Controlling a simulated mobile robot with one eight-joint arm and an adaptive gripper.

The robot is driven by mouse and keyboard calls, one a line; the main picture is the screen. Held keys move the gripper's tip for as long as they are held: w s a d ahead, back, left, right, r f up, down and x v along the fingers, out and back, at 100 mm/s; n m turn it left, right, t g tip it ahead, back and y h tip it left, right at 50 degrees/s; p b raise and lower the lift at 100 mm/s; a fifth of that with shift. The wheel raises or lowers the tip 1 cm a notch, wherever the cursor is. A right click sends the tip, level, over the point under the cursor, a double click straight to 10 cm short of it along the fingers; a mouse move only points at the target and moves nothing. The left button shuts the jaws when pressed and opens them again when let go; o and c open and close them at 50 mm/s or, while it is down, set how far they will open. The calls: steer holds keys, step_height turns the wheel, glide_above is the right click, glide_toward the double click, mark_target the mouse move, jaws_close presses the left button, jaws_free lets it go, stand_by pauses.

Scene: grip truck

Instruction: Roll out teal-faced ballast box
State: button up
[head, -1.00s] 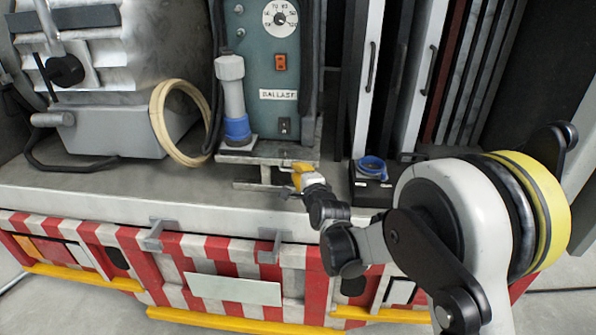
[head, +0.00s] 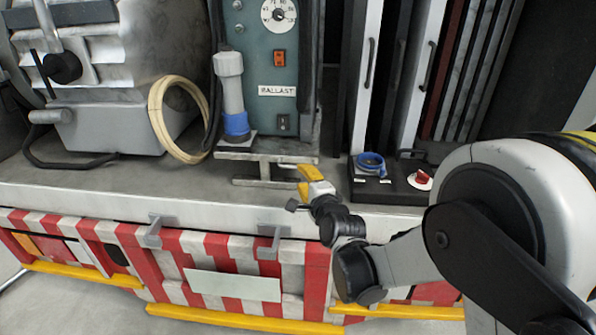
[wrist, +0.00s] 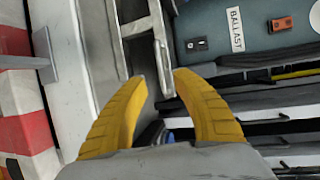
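The teal-faced ballast box (head: 293,60) stands upright on the truck deck, with a dial, an orange switch and a BALLAST label. Under it is a metal base plate (head: 240,156), with a metal pull bar (head: 262,183) in front. My gripper (head: 306,180) has yellow fingers and is just right of the bar. In the wrist view the fingers (wrist: 158,80) are apart, with the bar's end (wrist: 161,66) just ahead of and between the tips; I see no contact. The box's teal face (wrist: 255,28) shows at the upper right there.
A blue-capped grey connector (head: 233,95) and a cream hose coil (head: 178,122) are left of the box. A black tray (head: 395,190) with a blue ring and a red knob is to the right. The striped bumper (head: 230,260) and its brackets lie below the deck edge.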

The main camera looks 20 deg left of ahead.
steer(key=shift+v, duration=2.35)
